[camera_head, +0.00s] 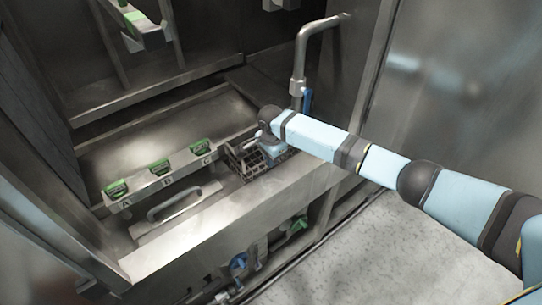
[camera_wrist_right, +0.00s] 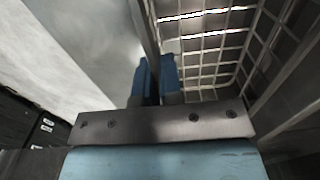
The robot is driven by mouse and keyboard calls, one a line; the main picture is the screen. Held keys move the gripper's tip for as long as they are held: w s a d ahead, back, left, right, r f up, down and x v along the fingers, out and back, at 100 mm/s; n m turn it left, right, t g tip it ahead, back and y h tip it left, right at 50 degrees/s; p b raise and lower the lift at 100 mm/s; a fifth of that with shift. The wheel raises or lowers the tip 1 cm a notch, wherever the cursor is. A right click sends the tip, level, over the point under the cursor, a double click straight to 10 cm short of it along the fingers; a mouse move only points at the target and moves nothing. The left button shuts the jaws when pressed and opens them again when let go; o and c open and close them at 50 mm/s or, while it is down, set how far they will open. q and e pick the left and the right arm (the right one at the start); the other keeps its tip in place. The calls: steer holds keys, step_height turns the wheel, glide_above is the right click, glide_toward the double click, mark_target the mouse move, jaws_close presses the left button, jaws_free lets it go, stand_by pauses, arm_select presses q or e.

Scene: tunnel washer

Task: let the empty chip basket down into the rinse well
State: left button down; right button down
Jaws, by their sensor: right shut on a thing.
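The chip basket (camera_head: 240,163) is a dark wire mesh basket at the right end of the steel counter. In the right wrist view its open mesh (camera_wrist_right: 205,50) looks empty. My right gripper (camera_head: 262,143) is at the basket's upper edge. In the right wrist view its blue fingers (camera_wrist_right: 154,80) are closed on a thin upright metal strip of the basket. The basket sits at a dark opening in the counter, which seems to be the rinse well; its rim and depth are largely hidden by the basket and my arm. My left gripper is not in view.
Green-topped holders (camera_head: 160,167) stand along a ledge marked with letters. A lid with a bar handle (camera_head: 174,202) lies left of the basket. A steel pipe (camera_head: 298,70) with a blue valve lever (camera_head: 307,100) rises just behind my right gripper. Steel walls enclose the counter.

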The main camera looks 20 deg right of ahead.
stand_by(0.3)
steer(key=c, duration=1.2)
jaws_free()
steer(key=shift+f, duration=0.1)
